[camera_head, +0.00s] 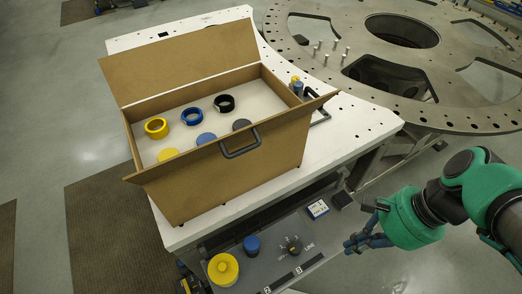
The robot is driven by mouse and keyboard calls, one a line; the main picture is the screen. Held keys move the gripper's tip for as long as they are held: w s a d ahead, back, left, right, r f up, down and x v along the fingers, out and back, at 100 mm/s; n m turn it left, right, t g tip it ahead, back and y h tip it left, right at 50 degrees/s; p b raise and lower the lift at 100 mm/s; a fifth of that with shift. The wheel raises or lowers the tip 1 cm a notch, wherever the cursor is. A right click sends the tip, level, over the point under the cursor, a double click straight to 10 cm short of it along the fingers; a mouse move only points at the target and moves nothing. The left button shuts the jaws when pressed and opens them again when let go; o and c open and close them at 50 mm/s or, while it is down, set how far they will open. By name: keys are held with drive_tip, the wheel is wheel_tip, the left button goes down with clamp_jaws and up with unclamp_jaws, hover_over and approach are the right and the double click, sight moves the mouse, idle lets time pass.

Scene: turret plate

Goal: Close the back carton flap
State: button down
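An open brown carton (250,168) stands on a white table. Its back flap (180,62) stands up and leans back from the far long edge. The front flap (200,160) sticks outward along the near long edge. A dark handle (241,147) is on the near wall. Inside are yellow, blue and black rings, with yellow, blue and dark round pieces nearer the front. My gripper (358,242) is at the lower right, beyond the table edge and well apart from the carton. Its fingers are small and seen from the side, so their opening is unclear.
The white table (345,128) has bare room right of the carton. A large metal turret plate (450,105) lies behind it at right. Below the table edge, a grey panel (275,268) holds a yellow knob (223,268) and a blue knob (251,245). Small cylinders (297,86) stand by the carton's right end.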

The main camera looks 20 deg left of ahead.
drive_tip(key=s+a+r+m+g+y+p, duration=0.2)
drive_tip(key=a+r+m+y+p, duration=0.15)
drive_tip(key=a+m, duration=0.2)
drive_tip(key=s+a+r+m+g+y+p, duration=0.2)
drive_tip(key=a+m+y, duration=0.2)
drive_tip(key=m+y, duration=0.15)
drive_tip(key=w+r+m+t+y+p, duration=0.4)
drive_tip(key=w+r+m+t+y, duration=0.1)
drive_tip(key=m, duration=0.8)
drive_tip(key=shift+w+a+r+y, duration=0.25)
drive_tip(key=shift+w+r+y, duration=0.15)
drive_tip(key=shift+r+y, duration=0.65)
drive_tip(key=shift+a+f, duration=0.15)
drive_tip(key=shift+a, duration=0.05)
approach(234, 156)
drive_tip(key=shift+s+a+f, duration=0.55)
drive_tip(key=shift+s+a, duration=0.5)
drive_tip(key=shift+s, duration=0.25)
drive_tip(key=shift+w+a+r+b, duration=0.2)
drive_tip(key=shift+w+a+r, duration=0.1)
drive_tip(key=shift+w+a, duration=0.4)
drive_tip(key=shift+w+a+r+b, duration=0.2)
drive_tip(key=shift+w+a+r, duration=0.15)
drive_tip(key=shift+w+a, duration=0.3)
